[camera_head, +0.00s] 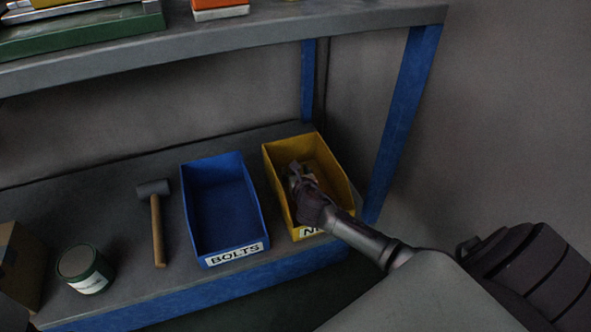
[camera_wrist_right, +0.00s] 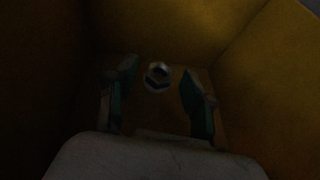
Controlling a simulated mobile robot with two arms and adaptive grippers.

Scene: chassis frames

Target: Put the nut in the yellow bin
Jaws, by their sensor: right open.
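The yellow bin (camera_head: 333,178) stands on the lower shelf, to the right of the blue bin. Its label is partly hidden by my right arm. My right gripper (camera_head: 296,174) reaches down inside the yellow bin. In the right wrist view, the fingers of my right gripper (camera_wrist_right: 157,92) are open and spread apart. The silver hex nut (camera_wrist_right: 157,76) shows between and just beyond the fingertips, with a gap on both sides. The yellow bin's walls (camera_wrist_right: 270,75) surround it in this dark view. I cannot tell whether the nut rests on the bin's floor. My left gripper is not in view.
An empty blue bin (camera_head: 222,205) labelled BOLTS stands left of the yellow bin. A mallet (camera_head: 157,225) and a green can (camera_head: 85,268) are further left.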

